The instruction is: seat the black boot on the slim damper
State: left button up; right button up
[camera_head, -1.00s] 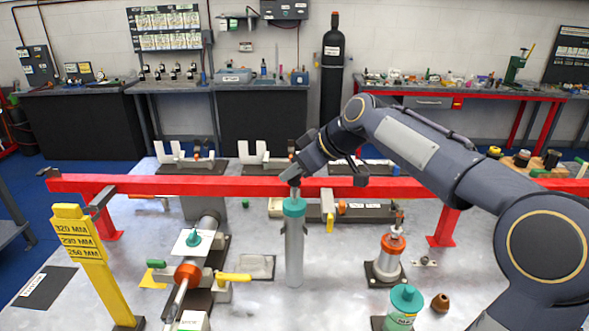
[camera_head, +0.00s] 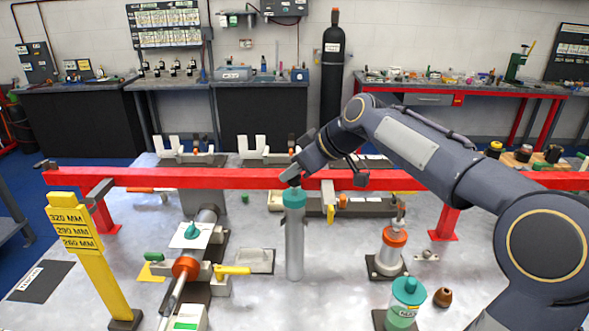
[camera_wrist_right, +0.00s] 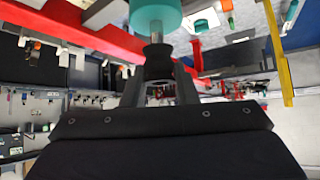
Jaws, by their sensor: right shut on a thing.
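The slim damper (camera_head: 295,245) is a grey tube with a teal cap, standing upright in the middle of the bench. My right gripper (camera_head: 293,181) is just above the cap, pointing down. In the right wrist view it is shut on the black boot (camera_wrist_right: 158,52), a small dark piece between the fingers. The bright rod of the damper (camera_wrist_right: 154,35) runs from the teal cap to the boot, which is lined up with it. A short gap shows between boot and cap. The fingers partly hide the boot. My left gripper is not in view.
A red beam (camera_head: 220,178) crosses behind the damper. A yellow height gauge (camera_head: 90,265) stands at left. A clamped horizontal damper with an orange collar (camera_head: 186,268) lies left of centre. An orange-capped unit (camera_head: 390,252) and a teal-lidded jar (camera_head: 403,312) stand at right.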

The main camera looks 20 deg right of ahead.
jog(key=shift+f, duration=0.2)
jog(key=o, duration=1)
jog(key=shift+r, duration=0.15)
jog(key=v, duration=0.7)
jog(key=shift+s+d+r+b, duration=0.2)
jog(key=shift+s+b, duration=0.05)
jog(key=shift+b, duration=0.1)
